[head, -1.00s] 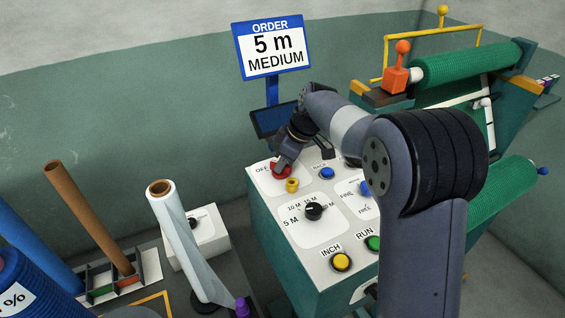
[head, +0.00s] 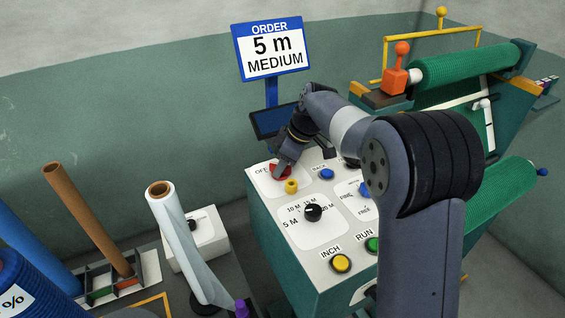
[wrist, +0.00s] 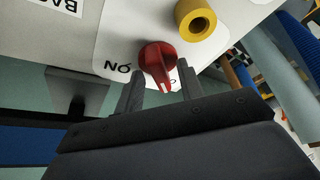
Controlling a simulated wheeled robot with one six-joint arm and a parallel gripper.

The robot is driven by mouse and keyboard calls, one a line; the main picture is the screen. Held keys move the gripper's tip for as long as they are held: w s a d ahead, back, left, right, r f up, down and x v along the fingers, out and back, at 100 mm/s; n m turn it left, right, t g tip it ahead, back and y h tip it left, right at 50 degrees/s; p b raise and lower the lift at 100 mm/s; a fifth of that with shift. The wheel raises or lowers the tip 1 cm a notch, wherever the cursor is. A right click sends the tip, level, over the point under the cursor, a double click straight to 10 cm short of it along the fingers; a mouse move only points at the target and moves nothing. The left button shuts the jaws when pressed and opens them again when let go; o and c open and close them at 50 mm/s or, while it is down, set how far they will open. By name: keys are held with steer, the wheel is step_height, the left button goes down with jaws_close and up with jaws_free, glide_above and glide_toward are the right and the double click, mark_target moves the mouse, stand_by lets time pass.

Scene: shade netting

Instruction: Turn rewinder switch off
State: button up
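The red switch knob (head: 284,173) sits at the far left corner of the control panel, partly hidden by my gripper (head: 277,168). The "OFF" label (head: 262,170) shows to its left. In the wrist view the red knob (wrist: 158,60) is seen close up, with a white mark on its end facing my gripper (wrist: 160,82). An upside-down "ON" label (wrist: 118,68) lies left of it. My gripper is open, one finger on each side of the knob's near end. Contact between fingers and knob cannot be told.
A yellow ring-shaped part (head: 291,186) stands right by the knob; it also shows in the wrist view (wrist: 196,20). A black length dial (head: 313,212), a blue button (head: 327,174) and a yellow INCH button (head: 341,263) share the panel. A dark screen (head: 272,122) stands behind.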

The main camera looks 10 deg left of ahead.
steer(key=v, duration=1)
steer(key=shift+d+r+b, duration=0.2)
steer(key=shift+r+b, duration=0.15)
steer(key=shift+b, duration=0.05)
steer(key=shift+f, duration=0.1)
steer(key=p+x, duration=0.1)
steer(key=x, duration=0.9)
steer(key=shift+a+f, duration=0.25)
steer(key=shift+f, duration=0.1)
steer(key=shift+r, duration=0.1)
